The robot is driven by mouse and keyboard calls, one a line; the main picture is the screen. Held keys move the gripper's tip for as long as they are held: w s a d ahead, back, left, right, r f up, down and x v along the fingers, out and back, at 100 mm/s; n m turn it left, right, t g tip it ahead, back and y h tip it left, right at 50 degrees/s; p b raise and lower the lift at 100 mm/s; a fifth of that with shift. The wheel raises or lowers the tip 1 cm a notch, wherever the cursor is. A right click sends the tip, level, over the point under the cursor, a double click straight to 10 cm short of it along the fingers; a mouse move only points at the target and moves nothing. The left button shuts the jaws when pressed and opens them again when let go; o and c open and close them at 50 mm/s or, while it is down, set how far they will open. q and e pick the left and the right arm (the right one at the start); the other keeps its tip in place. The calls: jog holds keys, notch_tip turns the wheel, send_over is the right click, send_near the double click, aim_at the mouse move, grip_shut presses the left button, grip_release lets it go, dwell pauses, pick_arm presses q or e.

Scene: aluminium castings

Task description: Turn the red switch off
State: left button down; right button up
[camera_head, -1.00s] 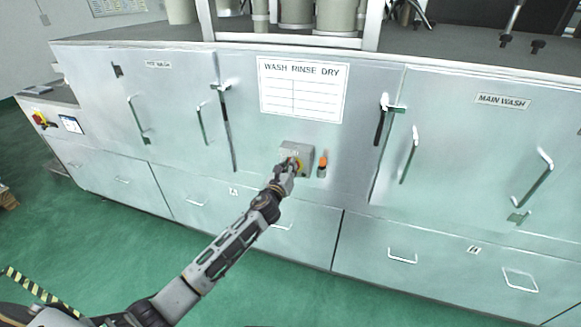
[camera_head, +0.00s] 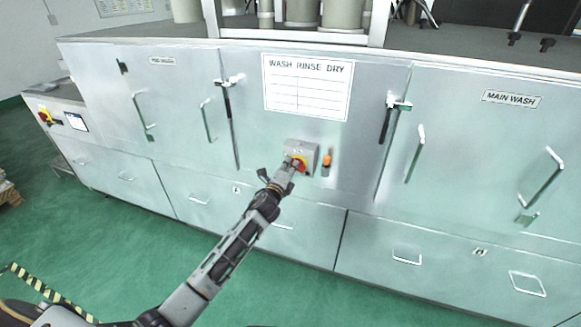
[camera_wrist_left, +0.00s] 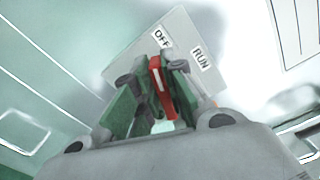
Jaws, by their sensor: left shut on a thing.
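The red switch (camera_head: 299,165) is a rotary handle on a small grey box (camera_head: 305,149) fixed to the front of the steel washing cabinet. In the left wrist view the red handle (camera_wrist_left: 156,74) lies between the fingers of my left gripper (camera_wrist_left: 155,88). The gripper is shut on it. The box face carries an OFF label (camera_wrist_left: 161,38) and a RUN label (camera_wrist_left: 202,58). The handle's upper end points nearer to OFF than to RUN. In the head view my left gripper (camera_head: 285,173) reaches the box from below left and hides part of the switch. My right gripper is not in view.
An orange-topped fitting (camera_head: 327,164) sits just right of the box. A white WASH RINSE DRY chart (camera_head: 307,88) is above it. Door handles (camera_head: 415,154) stick out on both sides.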

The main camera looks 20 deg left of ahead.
pick_arm(q)
jog(key=n, duration=0.4)
jog(key=shift+a+f, duration=0.1)
jog(key=shift+f, duration=0.3)
jog(key=c, duration=1.5)
grip_release()
jog(key=shift+s+a, duration=0.15)
jog(key=shift+s, duration=2.85)
jog(key=shift+s+a, duration=0.1)
jog(key=shift+s, duration=2.9)
jog(key=shift+n, duration=0.5)
